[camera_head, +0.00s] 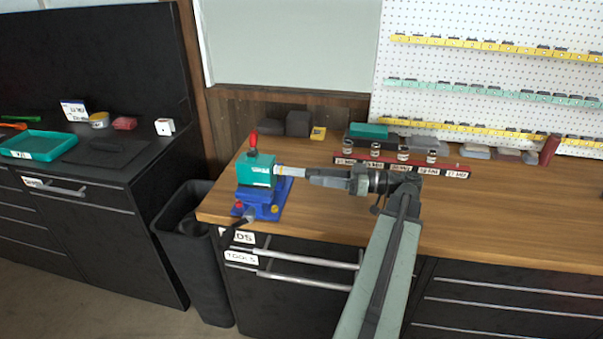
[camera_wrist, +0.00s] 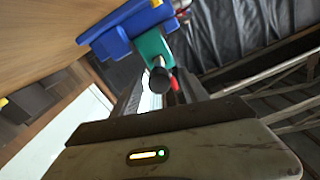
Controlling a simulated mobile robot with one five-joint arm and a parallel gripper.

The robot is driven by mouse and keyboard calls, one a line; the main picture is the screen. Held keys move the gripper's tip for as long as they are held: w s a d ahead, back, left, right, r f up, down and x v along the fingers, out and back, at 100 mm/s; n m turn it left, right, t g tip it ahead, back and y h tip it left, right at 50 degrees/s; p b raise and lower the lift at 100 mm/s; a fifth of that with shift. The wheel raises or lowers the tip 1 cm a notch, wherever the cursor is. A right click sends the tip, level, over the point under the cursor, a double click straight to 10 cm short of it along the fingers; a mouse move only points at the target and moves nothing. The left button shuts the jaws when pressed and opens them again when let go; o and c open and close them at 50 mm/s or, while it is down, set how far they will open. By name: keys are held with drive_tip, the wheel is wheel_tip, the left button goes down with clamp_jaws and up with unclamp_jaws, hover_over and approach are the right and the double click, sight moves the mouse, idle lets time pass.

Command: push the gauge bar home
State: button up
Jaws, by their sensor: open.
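A teal block (camera_head: 256,169) with a red knob on top stands on a blue base (camera_head: 265,200) at the left end of the wooden bench. A pale bar (camera_head: 289,171), which looks like the gauge bar, sticks out of its right side toward my gripper (camera_head: 307,175). In the wrist view the teal block (camera_wrist: 152,46) and blue base (camera_wrist: 122,30) lie ahead, and a dark round end (camera_wrist: 159,78) on a grey stem points at me. My gripper is open, its fingers on either side of that end. I cannot tell whether they touch it.
A red rack (camera_head: 400,164) with labelled slots and several small cylinders stands behind my arm. Dark blocks (camera_head: 297,124) sit at the back. A black bin (camera_head: 193,235) fills the gap left of the bench.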

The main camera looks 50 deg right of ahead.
sight(302, 176)
drive_tip(key=x, duration=0.6)
drive_tip(key=shift+d, duration=0.1)
drive_tip(key=shift+c, duration=0.3)
clamp_jaws()
idle(0.9)
